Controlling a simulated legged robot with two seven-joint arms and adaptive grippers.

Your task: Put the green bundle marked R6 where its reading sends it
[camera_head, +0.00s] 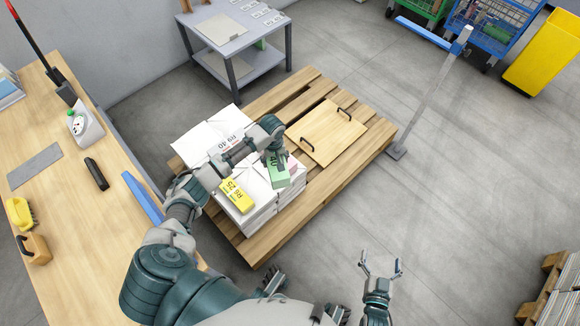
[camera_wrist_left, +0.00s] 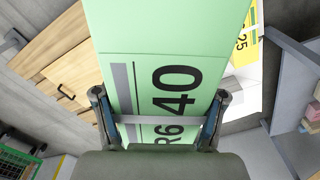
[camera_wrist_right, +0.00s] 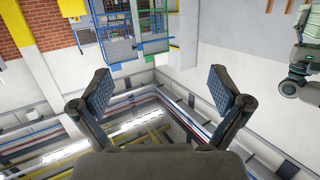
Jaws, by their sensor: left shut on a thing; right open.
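The green bundle (camera_head: 279,172) marked R6 and 40 is in my left gripper (camera_head: 271,154), above the paper stacks on the pallet. In the left wrist view the green bundle (camera_wrist_left: 155,35) fills the middle between the fingers, its R6 40 print towards the camera. A yellow bundle (camera_head: 237,196) marked R6 25 lies on the front white stack (camera_head: 262,203). A label reading what looks like R9 40 shows on the white stack behind (camera_head: 203,140). My right gripper (camera_head: 381,267) is open and empty over the floor, away from the pallet.
The wooden pallet (camera_head: 335,165) also bears a board with two black handles (camera_head: 325,130). A grey table (camera_head: 235,35) with several small cards stands behind.

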